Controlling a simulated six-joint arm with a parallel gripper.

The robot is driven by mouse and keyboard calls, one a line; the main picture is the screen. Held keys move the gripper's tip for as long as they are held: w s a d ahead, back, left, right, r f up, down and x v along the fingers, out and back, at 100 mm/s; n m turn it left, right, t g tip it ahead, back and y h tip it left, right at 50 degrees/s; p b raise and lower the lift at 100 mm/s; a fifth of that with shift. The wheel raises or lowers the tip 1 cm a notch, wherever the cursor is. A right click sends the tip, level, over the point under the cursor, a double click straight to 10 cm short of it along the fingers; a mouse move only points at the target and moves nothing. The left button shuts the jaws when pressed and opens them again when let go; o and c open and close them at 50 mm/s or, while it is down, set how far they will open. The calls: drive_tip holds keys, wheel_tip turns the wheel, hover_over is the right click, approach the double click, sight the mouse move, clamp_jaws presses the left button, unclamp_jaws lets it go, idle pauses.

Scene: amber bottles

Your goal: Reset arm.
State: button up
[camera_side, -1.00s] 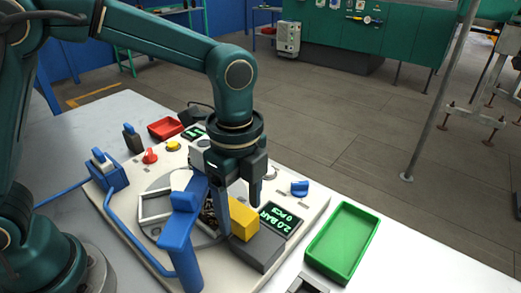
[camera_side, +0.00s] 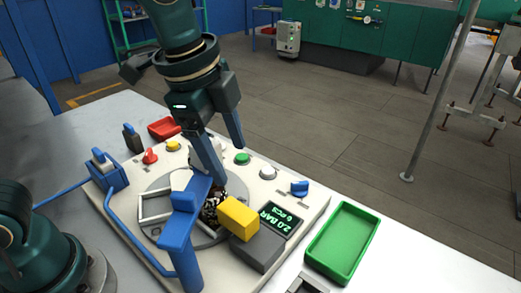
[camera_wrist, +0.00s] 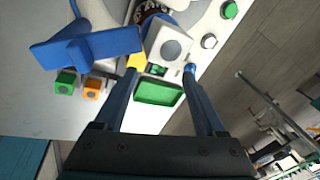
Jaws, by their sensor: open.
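My gripper (camera_side: 222,147) is open and empty, raised and tilted above the white control panel (camera_side: 290,202). In the wrist view its two fingers (camera_wrist: 160,68) are spread wide with nothing between them close by. Below it in the side view are a yellow block (camera_side: 238,217) next to a dark box with a green display (camera_side: 277,220), and a blue clamp-like post (camera_side: 182,240). A dark patterned part (camera_side: 211,207) sits partly hidden behind the blue post. No amber bottle can be made out clearly.
A green tray (camera_side: 342,243) lies right of the panel and a red tray (camera_side: 164,128) behind it. Several knobs and buttons stand on the panel, including a blue knob (camera_side: 299,188) and a red knob (camera_side: 150,156). The space above the panel's right is free.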

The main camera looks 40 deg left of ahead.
drive_tip(key=r+n, duration=0.1)
drive_tip(key=a+r+n+t, duration=0.1)
drive_tip(key=r, duration=0.1)
drive_tip(key=a+r+n+t, duration=0.1)
drive_tip(key=shift+s+a+r, duration=0.15)
drive_tip(key=shift+s, duration=0.15)
drive_tip(key=s+a+r+n+t, duration=0.1)
drive_tip(key=a+r+n, duration=0.1)
drive_tip(key=n, duration=0.1)
drive_tip(key=shift+s+a+t, duration=0.25)
drive_tip(key=shift+s+t, duration=0.15)
drive_tip(key=s+a+f+n+g, duration=0.1)
drive_tip(key=s+a+f+n, duration=0.2)
drive_tip(key=s+f+n, duration=0.5)
drive_tip(key=shift+a+f+y, duration=0.3)
drive_tip(key=shift+a, duration=0.05)
